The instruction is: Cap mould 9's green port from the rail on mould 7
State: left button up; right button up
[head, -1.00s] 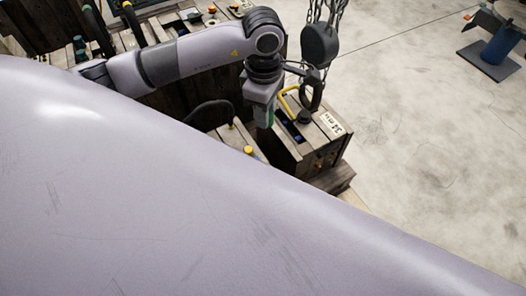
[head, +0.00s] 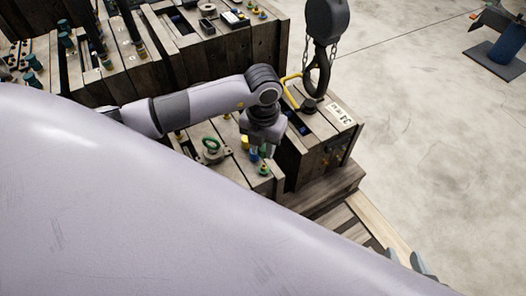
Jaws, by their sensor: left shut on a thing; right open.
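My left gripper (head: 262,146) points down over a low wooden mould (head: 222,134) in the middle of the head view. It is shut on a small green piece (head: 263,152), probably a cap, mostly hidden by the fingers. A yellow fitting (head: 244,142) and a blue one stand close beside the fingers. A green-and-red fitting (head: 264,170) stands on the mould just in front of them. I cannot tell whether the held piece touches anything. Mould numbers 7 and 9 cannot be read. My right gripper (head: 408,272) shows only its fingertips, apart, at the bottom right.
A dark hook (head: 318,68) hangs on chains beside the labelled wooden mould (head: 338,140) with a yellow handle (head: 289,92). Larger moulds with coloured fittings (head: 130,75) fill the back left.

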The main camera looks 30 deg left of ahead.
aim_at(263, 167)
pick_arm(q)
jog(key=shift+f+b, duration=1.35)
jog(key=shift+f, duration=0.3)
jog(key=shift+f+b, duration=0.55)
jog(key=shift+f, duration=0.4)
pick_arm(e)
jog(key=shift+w+a+f+y, duration=0.2)
jog(key=shift+a+y, duration=0.1)
jog(key=shift+a, duration=0.25)
jog(key=shift+w+a+f+y, duration=0.1)
jog(key=shift+w+a+y, duration=0.2)
jog(key=shift+a, duration=0.25)
jog(key=shift+w+a+f+y, duration=0.15)
jog(key=shift+a+y, duration=0.15)
jog(key=shift+a, duration=0.25)
pick_arm(q)
jog(key=shift+f+b, duration=0.45)
pick_arm(e)
jog(key=shift+f, duration=0.15)
pick_arm(q)
jog(key=shift+f, duration=0.2)
pick_arm(e)
jog(key=shift+f, duration=0.1)
pick_arm(q)
jog(key=shift+f+b, duration=0.3)
jog(key=shift+f, duration=0.05)
pick_arm(e)
jog(key=shift+f, duration=0.2)
